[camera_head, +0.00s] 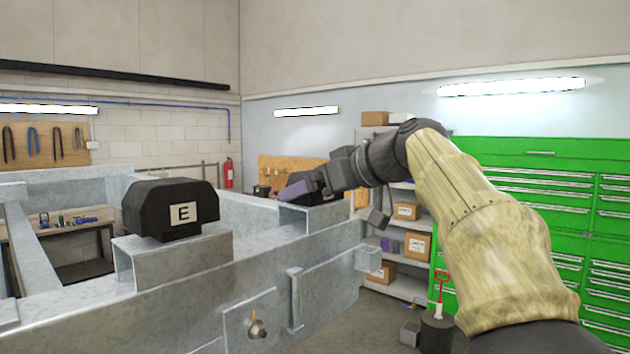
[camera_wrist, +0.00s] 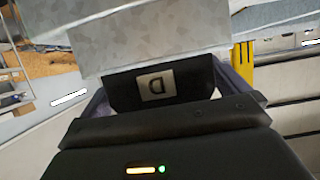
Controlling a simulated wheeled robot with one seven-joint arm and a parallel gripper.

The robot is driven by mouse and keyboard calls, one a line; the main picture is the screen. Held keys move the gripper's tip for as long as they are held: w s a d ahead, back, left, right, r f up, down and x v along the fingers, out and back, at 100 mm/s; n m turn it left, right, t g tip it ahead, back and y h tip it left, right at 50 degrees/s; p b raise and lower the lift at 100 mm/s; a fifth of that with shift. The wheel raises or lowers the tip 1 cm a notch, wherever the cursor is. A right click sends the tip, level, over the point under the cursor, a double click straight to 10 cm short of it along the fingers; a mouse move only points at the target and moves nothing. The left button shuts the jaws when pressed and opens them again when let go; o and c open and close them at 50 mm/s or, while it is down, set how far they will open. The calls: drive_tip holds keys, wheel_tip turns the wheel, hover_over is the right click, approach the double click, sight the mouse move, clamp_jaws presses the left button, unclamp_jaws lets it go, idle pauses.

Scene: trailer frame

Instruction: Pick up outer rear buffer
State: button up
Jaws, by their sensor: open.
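A black block-shaped buffer with a white label "D" (camera_wrist: 190,84) shows upside down in the wrist view, against the grey metal of the frame. My gripper (camera_wrist: 168,90) is open, with one purple-grey finger on each side of this buffer. I cannot tell whether the fingers touch it. In the head view my gripper (camera_head: 298,188) is at the far bracket (camera_head: 318,217), and the gripper mostly hides the buffer there. A second black buffer, labelled "E" (camera_head: 170,207), sits upright on a nearer bracket (camera_head: 172,262) at the left. No label reads "outer rear".
The galvanized trailer frame (camera_head: 200,290) fills the lower left. A shelf with cardboard boxes (camera_head: 417,245) and a green tool cabinet (camera_head: 540,160) stand behind my arm. A workbench (camera_head: 85,228) and a red fire extinguisher (camera_head: 228,173) are at the back.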

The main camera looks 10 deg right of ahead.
drive_tip(key=shift+s, duration=0.1)
drive_tip(key=shift+a, duration=0.1)
drive_tip(key=c, duration=1)
drive_tip(key=shift+o, duration=0.2)
drive_tip(key=shift+r, duration=0.15)
wheel_tip(320, 180, up, 10)
drive_tip(key=p, duration=0.3)
